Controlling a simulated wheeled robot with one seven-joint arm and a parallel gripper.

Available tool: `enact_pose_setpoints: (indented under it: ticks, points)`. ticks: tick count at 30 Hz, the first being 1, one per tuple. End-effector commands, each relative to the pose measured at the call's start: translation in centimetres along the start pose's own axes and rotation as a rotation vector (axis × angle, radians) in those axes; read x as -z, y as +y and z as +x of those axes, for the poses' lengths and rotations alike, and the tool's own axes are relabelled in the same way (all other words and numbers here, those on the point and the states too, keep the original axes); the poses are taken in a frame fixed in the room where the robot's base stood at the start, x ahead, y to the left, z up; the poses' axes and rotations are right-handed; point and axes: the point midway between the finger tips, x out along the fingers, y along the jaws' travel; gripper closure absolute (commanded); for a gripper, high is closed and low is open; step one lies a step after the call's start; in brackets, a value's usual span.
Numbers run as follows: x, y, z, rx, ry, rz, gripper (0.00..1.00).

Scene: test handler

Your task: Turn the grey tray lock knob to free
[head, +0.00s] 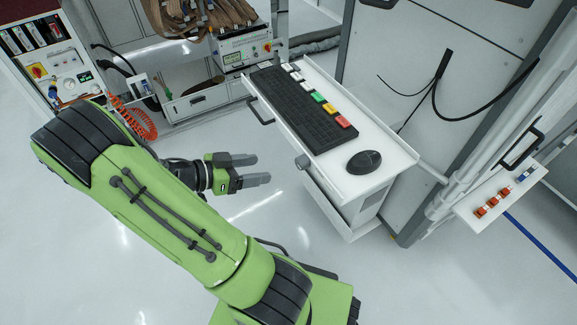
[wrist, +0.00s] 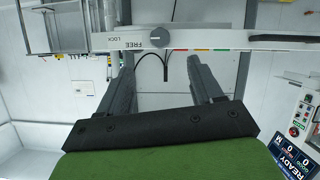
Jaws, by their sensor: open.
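The grey round lock knob (head: 302,162) sits on the front edge of the white keyboard tray (head: 375,184). In the wrist view the knob (wrist: 158,39) shows on the tray's edge strip (wrist: 225,41), beside the printed words FREE and LOCK. Which word it points to is too small to tell. My gripper (head: 265,169) is open and empty, to the left of the knob and apart from it. In the wrist view my gripper (wrist: 163,70) has its two dark fingers spread, with the knob beyond them and roughly between them in the picture.
A black keyboard (head: 290,108), several coloured keys and a black mouse (head: 364,162) lie on the tray. A dark handle (head: 259,110) sticks out from the tray's front, above the knob in the head view. The floor between gripper and tray is clear.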

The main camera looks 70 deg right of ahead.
Motion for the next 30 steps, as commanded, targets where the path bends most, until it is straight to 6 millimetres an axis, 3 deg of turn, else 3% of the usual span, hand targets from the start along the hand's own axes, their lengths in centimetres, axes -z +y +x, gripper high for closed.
enact_pose_setpoints:
  ticks: [6,13,18,25,30]
  points:
    - [-0.3,0.1,5.9,-0.008,-0.001,0.001,0.34]
    - [-0.3,0.1,10.8,-0.004,-0.003,-0.001,0.34]
    - [-0.2,0.0,12.1,-0.001,-0.003,-0.002,0.34]
    - [-0.1,0.0,12.2,0.001,-0.002,-0.002,0.34]
    - [-0.1,0.0,12.1,0.001,-0.002,-0.002,0.6]
